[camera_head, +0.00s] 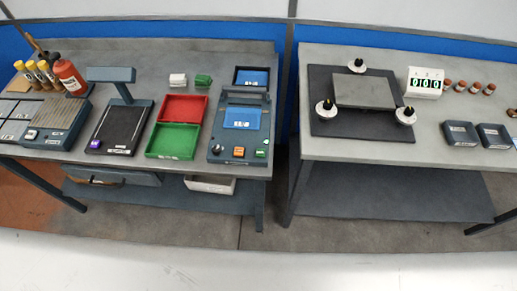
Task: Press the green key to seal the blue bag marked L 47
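A dark blue-grey device (225,149) stands at the right end of the left bench. At its front edge are a small green key (261,153), an orange key (239,151) and a round dark knob (216,149). A bright blue rectangle (243,117) with pale lettering lies on its upper face; I cannot tell whether it is a bag or a screen, and its lettering is too small to read surely. A second blue panel (252,78) shows behind a bar at the back. Neither of my grippers is in view.
Left of the device are a red tray (183,107), a green tray (172,141) and a black pad with a post (122,128). A red bottle (69,77) stands far left. A gap separates the right bench (320,145), which holds a dark plate and a counter (425,83).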

